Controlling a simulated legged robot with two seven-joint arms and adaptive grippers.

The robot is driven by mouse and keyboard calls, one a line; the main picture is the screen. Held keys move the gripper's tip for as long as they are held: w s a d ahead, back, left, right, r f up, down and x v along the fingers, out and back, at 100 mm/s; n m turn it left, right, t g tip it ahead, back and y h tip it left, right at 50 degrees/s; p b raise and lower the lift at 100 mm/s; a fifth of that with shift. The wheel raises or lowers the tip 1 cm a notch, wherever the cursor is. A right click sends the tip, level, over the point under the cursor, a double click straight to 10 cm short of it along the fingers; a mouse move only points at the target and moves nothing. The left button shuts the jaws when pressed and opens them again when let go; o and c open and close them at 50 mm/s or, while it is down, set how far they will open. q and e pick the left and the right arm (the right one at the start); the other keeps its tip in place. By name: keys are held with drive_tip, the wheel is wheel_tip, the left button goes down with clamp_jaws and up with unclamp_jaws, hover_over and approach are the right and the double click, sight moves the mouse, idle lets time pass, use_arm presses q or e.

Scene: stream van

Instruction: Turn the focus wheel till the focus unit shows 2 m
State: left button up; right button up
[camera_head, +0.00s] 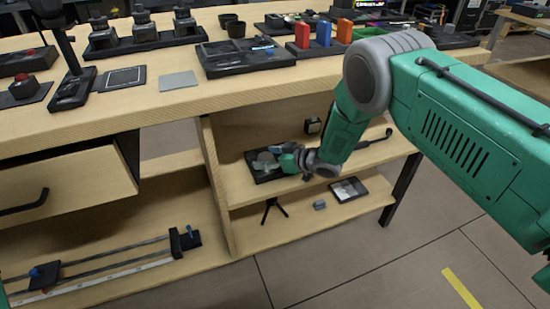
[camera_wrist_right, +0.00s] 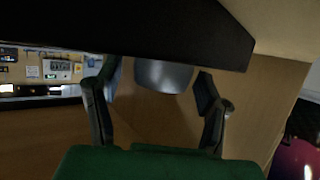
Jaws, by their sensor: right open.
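The focus unit, a black base (camera_head: 258,175), sits on the upper shelf under the bench. My right gripper (camera_head: 275,158) is at it, reaching in from the right and covering much of it. In the right wrist view, a grey rounded part (camera_wrist_right: 163,78), which looks like the focus wheel, lies between the two spread fingers of my right gripper (camera_wrist_right: 156,82). The fingers stand to either side of it, and I cannot tell whether they touch it. A black slab (camera_wrist_right: 120,32) crosses above. No focus reading is legible. My left gripper is out of view.
The bench top (camera_head: 160,105) overhangs the shelf (camera_head: 240,195). A wooden divider (camera_head: 217,180) stands left of the unit. The lower shelf holds a small tripod (camera_head: 273,208) and a tray (camera_head: 347,190). A slider rail (camera_head: 100,262) lies lower left, below an open drawer (camera_head: 70,178).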

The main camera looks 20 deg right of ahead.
drive_tip(key=v, duration=1.1)
drive_tip(key=shift+s+d, duration=0.2)
drive_tip(key=shift+d, duration=0.05)
drive_tip(key=shift+s, duration=0.1)
drive_tip(key=s+f+m+g+h+p, duration=0.1)
drive_tip(key=s+m+g+h+p, duration=0.2)
drive_tip(key=s, duration=1.6)
drive_tip(key=s+d+f+m+g+h+p, duration=0.1)
drive_tip(key=s+m+g+h+p, duration=0.3)
drive_tip(key=s, duration=1.5)
drive_tip(key=g+h+p, duration=0.1)
drive_tip(key=g+p, duration=0.1)
drive_tip(key=shift+s+d+f+g, duration=0.15)
drive_tip(key=shift+s+f+g, duration=0.1)
drive_tip(key=shift+f+g, duration=0.15)
drive_tip(key=shift+w, duration=0.1)
drive_tip(key=shift+w, duration=0.1)
